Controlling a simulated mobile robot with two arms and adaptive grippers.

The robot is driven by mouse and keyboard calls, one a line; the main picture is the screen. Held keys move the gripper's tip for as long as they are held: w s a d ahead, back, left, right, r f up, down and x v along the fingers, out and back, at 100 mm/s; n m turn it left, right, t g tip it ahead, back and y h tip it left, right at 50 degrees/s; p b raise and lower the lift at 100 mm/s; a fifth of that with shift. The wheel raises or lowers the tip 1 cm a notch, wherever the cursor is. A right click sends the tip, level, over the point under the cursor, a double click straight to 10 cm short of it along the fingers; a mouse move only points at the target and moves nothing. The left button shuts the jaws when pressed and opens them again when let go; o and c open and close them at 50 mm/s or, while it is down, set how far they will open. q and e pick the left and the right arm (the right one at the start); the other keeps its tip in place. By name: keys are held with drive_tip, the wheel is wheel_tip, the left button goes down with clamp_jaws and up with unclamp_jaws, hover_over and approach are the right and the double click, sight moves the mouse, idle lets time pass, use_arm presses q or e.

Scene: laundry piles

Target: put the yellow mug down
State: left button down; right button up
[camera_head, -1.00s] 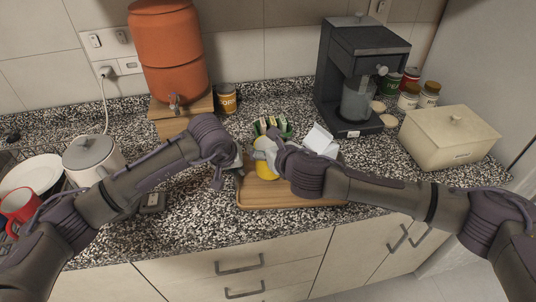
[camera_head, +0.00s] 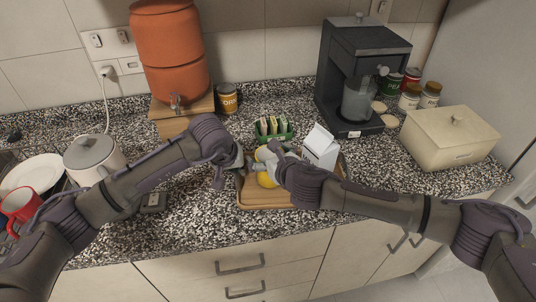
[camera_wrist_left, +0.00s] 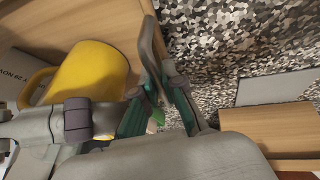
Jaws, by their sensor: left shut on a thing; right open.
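The yellow mug (camera_head: 267,181) is over the left part of the wooden board (camera_head: 253,201), partly covered by my right gripper. In the left wrist view the mug (camera_wrist_left: 92,72) shows its handle on the left side. Whether its base touches the board is hidden. My right gripper (camera_head: 268,160) is open and lies across the mug.
A white carton (camera_head: 320,148) stands right of the mug, and a green box of packets (camera_head: 272,130) is behind it. The coffee machine (camera_head: 362,75), cream bin (camera_head: 450,138), orange dispenser (camera_head: 170,60) and red mug (camera_head: 18,204) stand around.

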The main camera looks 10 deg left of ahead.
drive_tip(key=shift+r, duration=0.15)
drive_tip(key=v, duration=1.2)
use_arm(q)
drive_tip(key=c, duration=1.2)
unclamp_jaws()
drive_tip(key=shift+r, duration=0.1)
